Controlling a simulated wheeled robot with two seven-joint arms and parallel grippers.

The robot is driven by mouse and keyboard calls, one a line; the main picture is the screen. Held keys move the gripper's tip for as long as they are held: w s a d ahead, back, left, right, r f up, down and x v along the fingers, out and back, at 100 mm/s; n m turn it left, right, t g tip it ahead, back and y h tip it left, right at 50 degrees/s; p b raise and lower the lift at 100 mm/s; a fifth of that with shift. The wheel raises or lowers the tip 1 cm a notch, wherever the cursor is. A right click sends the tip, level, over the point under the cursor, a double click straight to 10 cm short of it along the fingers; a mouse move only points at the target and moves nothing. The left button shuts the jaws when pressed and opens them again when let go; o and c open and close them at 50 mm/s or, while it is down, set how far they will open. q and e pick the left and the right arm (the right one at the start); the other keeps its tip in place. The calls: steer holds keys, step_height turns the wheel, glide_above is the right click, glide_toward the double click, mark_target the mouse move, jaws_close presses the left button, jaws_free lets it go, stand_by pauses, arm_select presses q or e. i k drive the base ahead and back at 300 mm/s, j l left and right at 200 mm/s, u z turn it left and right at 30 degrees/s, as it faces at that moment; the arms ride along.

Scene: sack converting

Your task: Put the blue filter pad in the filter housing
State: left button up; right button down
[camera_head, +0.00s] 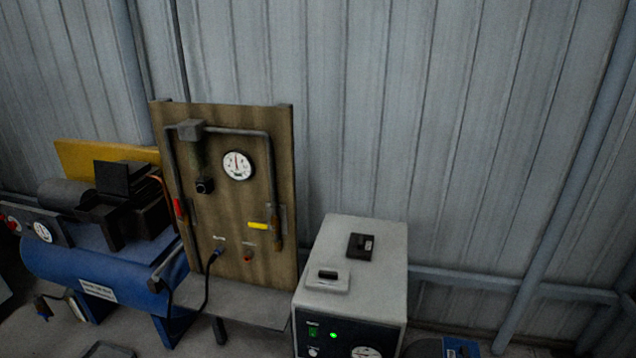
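Neither of my grippers is in view. I cannot make out a blue filter pad anywhere in the head view. No part is clearly recognisable as the filter housing. A grey cabinet (384,232) with a lit green lamp carries a small black block (360,246) and a pale flat piece with a black handle (328,281) on its top. I cannot tell whether either belongs to the housing. A brown board (225,130) left of the cabinet holds pipes, a round gauge (237,165) and a small black fitting (204,186).
A compressor with a blue tank (70,262) stands at the left, and a dark hose (206,291) hangs by the board. A partly cut-off blue and black item (460,347) is at the bottom right. A corrugated metal wall (450,120) closes off the back.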

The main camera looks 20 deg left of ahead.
mark_target(105, 213)
steer(key=j+u, duration=0.35)
steer(key=i+j+u, duration=0.15)
steer(key=j+u, duration=0.15)
steer(key=i+j+u, duration=0.1)
steer(key=j+u, duration=0.25)
steer(key=i+j, duration=0.2)
steer(key=j, duration=0.2)
steer(key=i+j+u, duration=0.1)
steer(key=j, duration=0.3)
steer(key=i+j, duration=0.3)
steer(key=i+j+u, duration=0.1)
steer(key=j, duration=0.4)
steer(key=i, duration=0.1)
